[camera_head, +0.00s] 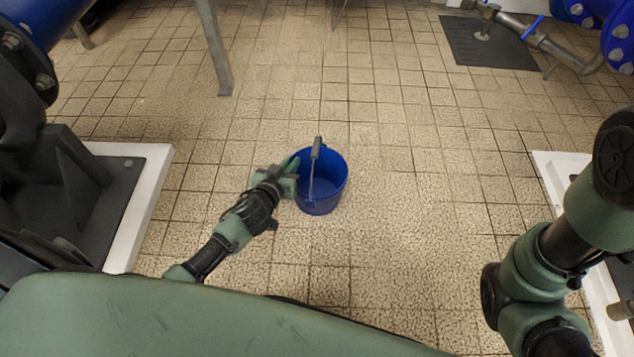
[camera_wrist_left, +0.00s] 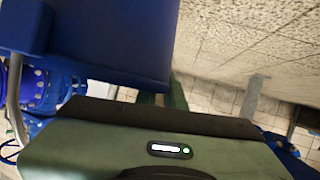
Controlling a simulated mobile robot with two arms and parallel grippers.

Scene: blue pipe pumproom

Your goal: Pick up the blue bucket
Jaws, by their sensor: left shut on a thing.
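The blue bucket (camera_head: 325,199) stands in the middle of the tiled floor in the head view, its open top showing. Its handle with a grey grip (camera_head: 316,148) stands up across the opening. My left gripper (camera_head: 294,166) reaches in from the left and is shut on the bucket at its left rim. The fingertips are partly hidden there. In the left wrist view the bucket (camera_wrist_left: 100,45) fills the upper left, close by the green fingers (camera_wrist_left: 163,99). I cannot tell whether the bucket is clear of the floor. My right gripper is out of view; only my right arm shows.
The floor around the bucket is clear. White-edged plinths stand at the left (camera_head: 146,190) and right (camera_head: 562,172). A grey metal leg (camera_head: 215,50) stands at the upper left. A dark floor plate (camera_head: 485,42) with pipework lies at the upper right.

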